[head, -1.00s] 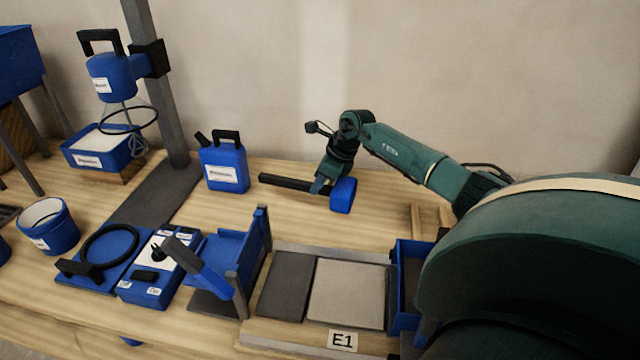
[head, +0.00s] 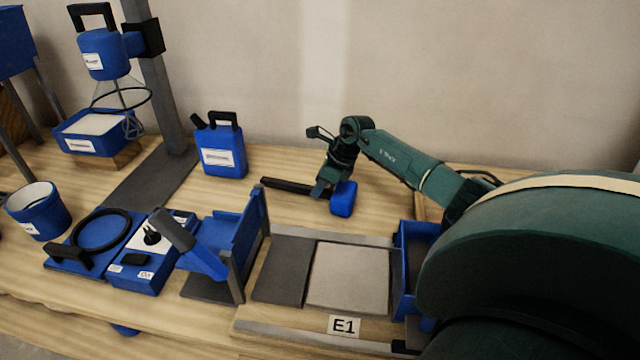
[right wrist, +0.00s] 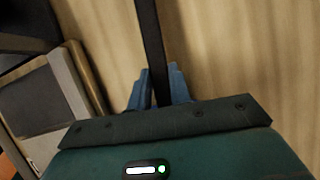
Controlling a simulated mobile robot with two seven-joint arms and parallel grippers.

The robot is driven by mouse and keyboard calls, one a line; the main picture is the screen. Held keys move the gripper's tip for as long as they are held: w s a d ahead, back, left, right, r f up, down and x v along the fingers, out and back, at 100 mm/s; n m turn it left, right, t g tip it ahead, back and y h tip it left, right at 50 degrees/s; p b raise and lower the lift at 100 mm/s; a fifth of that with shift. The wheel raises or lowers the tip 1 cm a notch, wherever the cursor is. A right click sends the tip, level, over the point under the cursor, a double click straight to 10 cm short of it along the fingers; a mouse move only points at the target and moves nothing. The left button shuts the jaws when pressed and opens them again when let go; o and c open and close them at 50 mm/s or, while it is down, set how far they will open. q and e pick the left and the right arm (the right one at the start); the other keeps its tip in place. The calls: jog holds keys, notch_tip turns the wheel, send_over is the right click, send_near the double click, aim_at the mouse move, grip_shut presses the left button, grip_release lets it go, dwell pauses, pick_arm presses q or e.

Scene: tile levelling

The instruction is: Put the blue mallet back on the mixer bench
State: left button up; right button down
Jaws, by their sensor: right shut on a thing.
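The blue mallet (head: 343,198) has a blue head and a black handle and is at the back of the wooden mixer bench (head: 270,222). My right gripper (head: 322,188) is shut on the handle close to the head. In the right wrist view the dark handle (right wrist: 151,45) runs between the blue fingertips of the right gripper (right wrist: 160,88). The mallet lies roughly level, at or just above the bench top; I cannot tell whether it touches. My left gripper is not in view.
A blue canister (head: 220,150) stands left of the mallet. The mixer stand (head: 165,90) is further left. In front are a tile frame marked E1 (head: 344,326), a grey tile (head: 348,275), a blue control box (head: 150,262) and a blue bucket (head: 38,212). Bench top around the mallet is clear.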

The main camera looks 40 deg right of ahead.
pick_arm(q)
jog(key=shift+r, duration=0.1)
pick_arm(e)
jog(key=shift+r, duration=0.1)
pick_arm(q)
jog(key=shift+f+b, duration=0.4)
jog(key=shift+b, duration=0.05)
pick_arm(e)
jog(key=shift+f, duration=0.5)
jog(key=c, duration=1.3)
grip_release()
jog(key=shift+o, duration=0.5)
jog(key=shift+f, duration=0.15)
jog(key=p+v, duration=0.1)
jog(key=v, duration=0.3)
jog(key=shift+d+r, duration=0.1)
jog(key=shift+r, duration=0.15)
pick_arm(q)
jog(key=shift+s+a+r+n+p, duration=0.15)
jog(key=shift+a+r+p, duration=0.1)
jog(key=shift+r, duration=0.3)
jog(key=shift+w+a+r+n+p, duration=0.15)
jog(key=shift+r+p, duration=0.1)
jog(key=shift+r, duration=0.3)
pick_arm(e)
jog(key=v, duration=0.9)
